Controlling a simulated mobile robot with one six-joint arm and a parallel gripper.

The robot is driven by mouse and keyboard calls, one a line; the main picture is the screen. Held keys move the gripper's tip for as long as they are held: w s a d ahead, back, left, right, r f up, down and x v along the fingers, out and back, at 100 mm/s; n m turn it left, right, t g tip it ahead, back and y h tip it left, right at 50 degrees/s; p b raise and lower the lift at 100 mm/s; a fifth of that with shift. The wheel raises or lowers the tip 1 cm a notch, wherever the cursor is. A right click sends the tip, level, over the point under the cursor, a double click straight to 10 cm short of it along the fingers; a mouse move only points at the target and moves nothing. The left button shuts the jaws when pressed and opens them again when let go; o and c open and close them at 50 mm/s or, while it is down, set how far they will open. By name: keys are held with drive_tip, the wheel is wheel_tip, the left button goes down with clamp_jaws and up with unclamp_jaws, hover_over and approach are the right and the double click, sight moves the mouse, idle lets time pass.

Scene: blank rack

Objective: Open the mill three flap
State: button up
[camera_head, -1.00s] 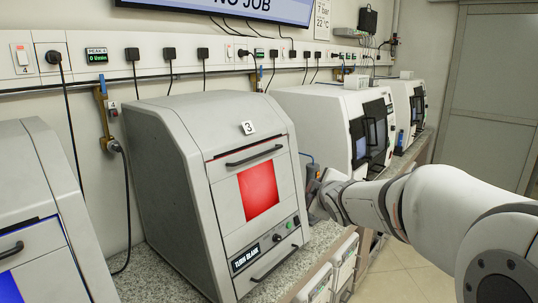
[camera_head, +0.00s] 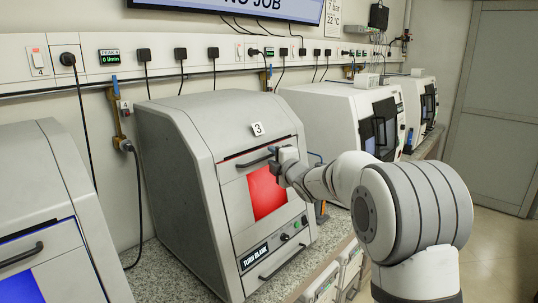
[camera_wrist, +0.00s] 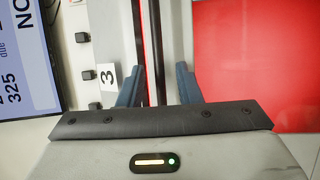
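Mill three (camera_head: 180,130) is the grey machine with the "3" label (camera_head: 257,129), which also shows in the wrist view (camera_wrist: 107,77). Its flap (camera_head: 240,200) has a red window (camera_head: 266,192) and a dark bar handle (camera_head: 240,163) along its top edge. The flap looks closed, with a thin red line above it. My gripper (camera_head: 283,158) is at the right end of the handle. In the wrist view, my gripper's two blue-grey fingers (camera_wrist: 157,80) are apart, with the dark handle bar (camera_wrist: 159,40) between them. I cannot tell whether they touch it.
A second handle (camera_head: 283,262) and a button panel (camera_head: 290,235) are below the flap. Another mill (camera_head: 35,200) stands at left. White machines (camera_head: 340,115) stand behind at right. Open floor (camera_head: 500,250) lies at the right.

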drive_tip(key=shift+w+a, duration=0.15)
clamp_jaws()
idle(0.5)
